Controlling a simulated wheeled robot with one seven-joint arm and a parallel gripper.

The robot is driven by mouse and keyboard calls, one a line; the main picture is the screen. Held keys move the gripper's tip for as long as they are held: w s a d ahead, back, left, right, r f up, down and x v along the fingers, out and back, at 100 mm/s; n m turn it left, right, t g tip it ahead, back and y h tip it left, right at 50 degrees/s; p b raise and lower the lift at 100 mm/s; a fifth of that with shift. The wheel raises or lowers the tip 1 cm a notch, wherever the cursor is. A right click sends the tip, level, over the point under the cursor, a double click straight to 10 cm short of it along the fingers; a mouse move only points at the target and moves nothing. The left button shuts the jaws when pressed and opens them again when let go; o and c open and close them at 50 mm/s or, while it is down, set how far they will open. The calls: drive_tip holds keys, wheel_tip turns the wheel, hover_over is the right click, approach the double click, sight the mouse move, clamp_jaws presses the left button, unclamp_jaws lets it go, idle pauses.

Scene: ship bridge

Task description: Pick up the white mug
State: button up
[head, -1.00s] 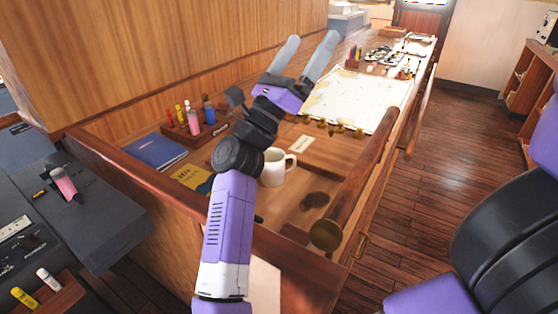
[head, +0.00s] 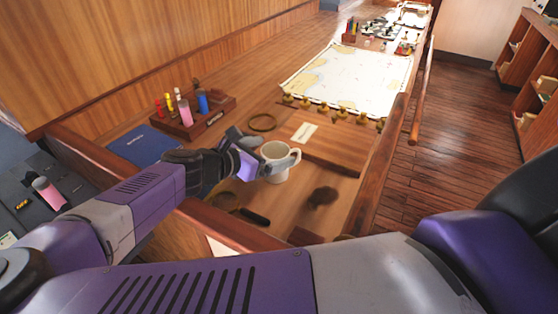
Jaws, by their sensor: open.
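The white mug (head: 280,165) stands upright on the wooden chart desk, with its handle on the right side. My gripper (head: 262,156) is low over the desk at the mug's left side and points toward it. Its grey fingers are apart, and their tips are at or very near the mug's left wall. I cannot tell whether they touch it. Part of the mug's lower left side is hidden by the gripper.
A wooden holder (head: 208,125) with bottles and markers and a blue folder (head: 142,145) lie to the left. A chart (head: 350,80) covers the desk beyond. A wooden rail (head: 376,175) runs along the right edge. A dark round patch (head: 322,197) is right of the mug.

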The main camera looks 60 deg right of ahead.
sight(284, 147)
drive_tip(key=p+x, duration=0.2)
drive_tip(key=x, duration=0.3)
drive_tip(key=shift+d, duration=0.15)
drive_tip(key=shift+s+d+f, duration=0.15)
drive_tip(key=shift+d+f, duration=0.1)
drive_tip(key=shift+d, duration=0.05)
drive_tip(key=c, duration=1.7)
drive_tip(key=shift+c, duration=0.3)
drive_tip(key=shift+r, duration=0.2)
